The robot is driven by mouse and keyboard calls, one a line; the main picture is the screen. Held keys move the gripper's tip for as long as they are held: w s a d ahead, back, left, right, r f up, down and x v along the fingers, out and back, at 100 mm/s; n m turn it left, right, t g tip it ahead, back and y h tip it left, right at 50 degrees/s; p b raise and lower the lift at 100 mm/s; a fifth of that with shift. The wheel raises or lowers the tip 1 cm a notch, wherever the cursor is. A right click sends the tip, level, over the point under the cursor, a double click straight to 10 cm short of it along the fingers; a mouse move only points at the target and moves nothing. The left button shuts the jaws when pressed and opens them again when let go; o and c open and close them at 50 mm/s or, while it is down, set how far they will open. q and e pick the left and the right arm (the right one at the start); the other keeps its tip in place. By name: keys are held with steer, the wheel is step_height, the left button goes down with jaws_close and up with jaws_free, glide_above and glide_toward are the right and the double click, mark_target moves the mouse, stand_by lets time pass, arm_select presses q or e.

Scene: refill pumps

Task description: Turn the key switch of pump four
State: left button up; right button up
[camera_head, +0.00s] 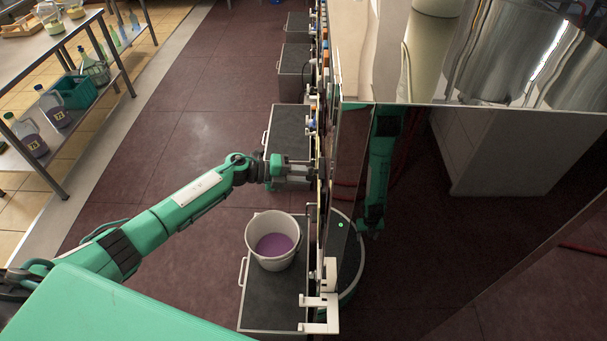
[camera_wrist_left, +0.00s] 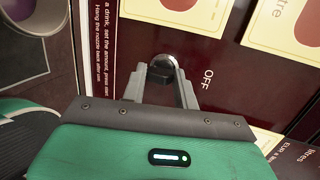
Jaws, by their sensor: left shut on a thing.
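The key switch (camera_wrist_left: 163,72) is a small dark knob in a round seat on a dark maroon panel, with the word OFF printed to its right in the left wrist view. My left gripper (camera_wrist_left: 162,84) is shut on it, one grey finger on each side of the knob. In the head view my left gripper (camera_head: 303,173) reaches the pump front, which shows almost edge-on, so the switch is hidden there. No pump number is readable. My right gripper is not in view.
A white bucket (camera_head: 253,229) with purple liquid stands on a dark platform (camera_head: 270,315) below my left forearm. White nozzle-like brackets (camera_head: 322,314) stick out near it. A metal shelf (camera_head: 75,110) with bottles stands at the left. The tiled floor between is clear.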

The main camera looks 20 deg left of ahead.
arm_select(q)
steer(key=o, duration=1)
steer(key=shift+c, duration=0.2)
steer(key=b+v, duration=0.4)
steer(key=v, duration=0.9)
steer(key=shift+a, duration=0.4)
